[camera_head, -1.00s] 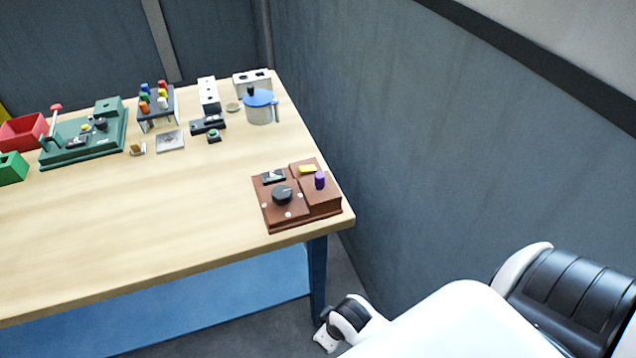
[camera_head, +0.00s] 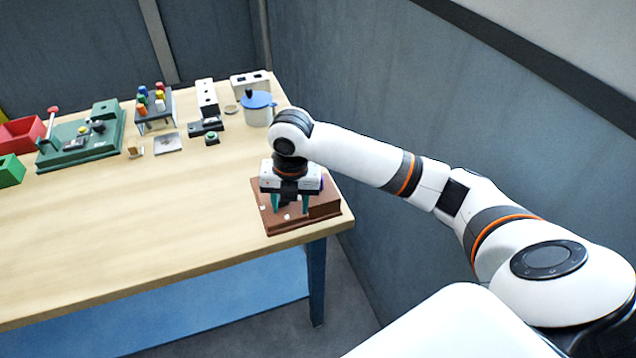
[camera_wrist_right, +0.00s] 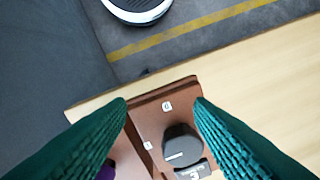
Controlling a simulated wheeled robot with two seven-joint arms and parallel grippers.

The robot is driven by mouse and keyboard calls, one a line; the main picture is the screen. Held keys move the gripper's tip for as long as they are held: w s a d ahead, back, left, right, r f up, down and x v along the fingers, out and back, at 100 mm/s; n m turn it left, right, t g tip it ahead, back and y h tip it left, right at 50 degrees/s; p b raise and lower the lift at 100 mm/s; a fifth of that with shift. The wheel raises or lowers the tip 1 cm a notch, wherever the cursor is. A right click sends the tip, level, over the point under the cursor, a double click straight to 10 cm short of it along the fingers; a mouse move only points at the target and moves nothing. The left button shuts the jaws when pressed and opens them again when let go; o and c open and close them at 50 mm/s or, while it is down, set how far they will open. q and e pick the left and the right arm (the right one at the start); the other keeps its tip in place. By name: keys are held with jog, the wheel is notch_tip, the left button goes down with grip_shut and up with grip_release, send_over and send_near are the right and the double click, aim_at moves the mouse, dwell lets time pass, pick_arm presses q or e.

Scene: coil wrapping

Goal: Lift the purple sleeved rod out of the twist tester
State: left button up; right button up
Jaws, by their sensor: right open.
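The twist tester (camera_head: 325,208) is a brown box at the table's front right corner. It also shows in the wrist view (camera_wrist_right: 150,115) below my fingers. My right gripper (camera_head: 290,206) is over the tester, pointing down, with its two green fingers apart and nothing between them; it frames the wrist view too (camera_wrist_right: 162,105). The purple sleeved rod (camera_wrist_right: 107,171) shows only as a small patch beside the left finger at the bottom edge. In the head view the gripper hides most of it. A black knob (camera_wrist_right: 182,146) on the tester lies nearer the right finger. My left gripper is not in view.
A green device (camera_head: 80,145), a red bin (camera_head: 20,133), a rack of colored pieces (camera_head: 156,115) and a blue-lidded pot (camera_head: 258,108) stand farther back on the table (camera_head: 150,220). A grey wall (camera_head: 450,130) rises along the right. The table's middle is clear.

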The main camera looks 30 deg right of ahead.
jog(key=w+d+r+n, duration=0.4)
jog(key=d+r+n, duration=0.1)
jog(key=d+r, duration=0.55)
jog(key=shift+g, duration=0.3)
jog(key=f, duration=0.2)
jog(key=f+p, duration=0.1)
jog(key=f, duration=0.3)
jog(key=shift+s+a+f+p, duration=0.15)
jog(key=shift+a+f+p, duration=0.15)
jog(key=shift+a, duration=0.1)
notch_tip(320, 180, down, 4)
jog(key=shift+a+f+p, duration=0.1)
jog(key=shift+p, duration=0.8)
jog(key=shift+f, duration=0.55)
grip_shut()
jog(key=shift+r+b, duration=1.05)
jog(key=shift+r, duration=4.05)
